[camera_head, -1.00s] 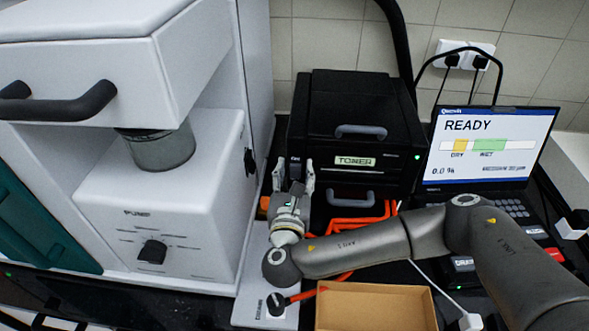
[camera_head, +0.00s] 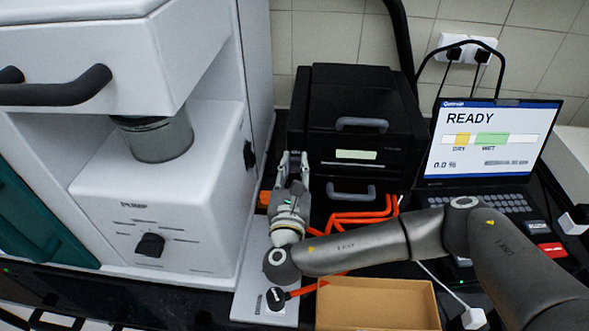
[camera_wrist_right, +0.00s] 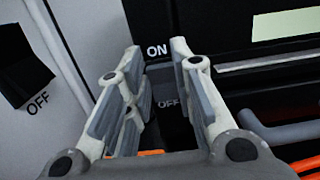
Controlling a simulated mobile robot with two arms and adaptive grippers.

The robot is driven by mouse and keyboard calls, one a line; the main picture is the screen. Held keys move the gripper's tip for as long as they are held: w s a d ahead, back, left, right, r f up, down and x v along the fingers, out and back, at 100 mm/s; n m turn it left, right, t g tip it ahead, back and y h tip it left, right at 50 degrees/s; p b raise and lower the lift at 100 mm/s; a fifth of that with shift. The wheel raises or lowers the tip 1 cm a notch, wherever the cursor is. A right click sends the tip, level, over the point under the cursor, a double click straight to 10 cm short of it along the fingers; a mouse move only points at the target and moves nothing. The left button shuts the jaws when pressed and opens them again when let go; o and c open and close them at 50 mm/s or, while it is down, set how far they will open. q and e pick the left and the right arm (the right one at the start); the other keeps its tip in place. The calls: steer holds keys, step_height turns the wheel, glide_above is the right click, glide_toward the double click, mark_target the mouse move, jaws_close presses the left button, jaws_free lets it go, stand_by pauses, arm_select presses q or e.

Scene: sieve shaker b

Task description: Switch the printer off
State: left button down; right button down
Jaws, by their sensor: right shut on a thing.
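The printer (camera_head: 360,105) is a black box at the back middle. Its small pale display (camera_head: 356,155) shows no text, and no green light shows on its front. My right gripper (camera_head: 294,158) is at the printer's front left corner. In the wrist view my right gripper (camera_wrist_right: 157,50) has its two fingers on either side of the printer's switch (camera_wrist_right: 160,75), shut on it. ON stands above the switch and OFF below. The fingers hide part of the switch. My left gripper is not in view.
A white machine (camera_head: 160,220) with a knob stands close on the left. Its black side switch (camera_wrist_right: 22,75), marked OFF, is near my fingers. Orange cables (camera_head: 355,218) run below the printer. A cardboard box (camera_head: 375,283) lies in front, and a laptop (camera_head: 490,140) reads READY.

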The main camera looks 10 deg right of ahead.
stand_by(0.3)
steer(key=c, duration=1.2)
jaws_free()
steer(key=shift+c, duration=0.2)
step_height(320, 180, up, 10)
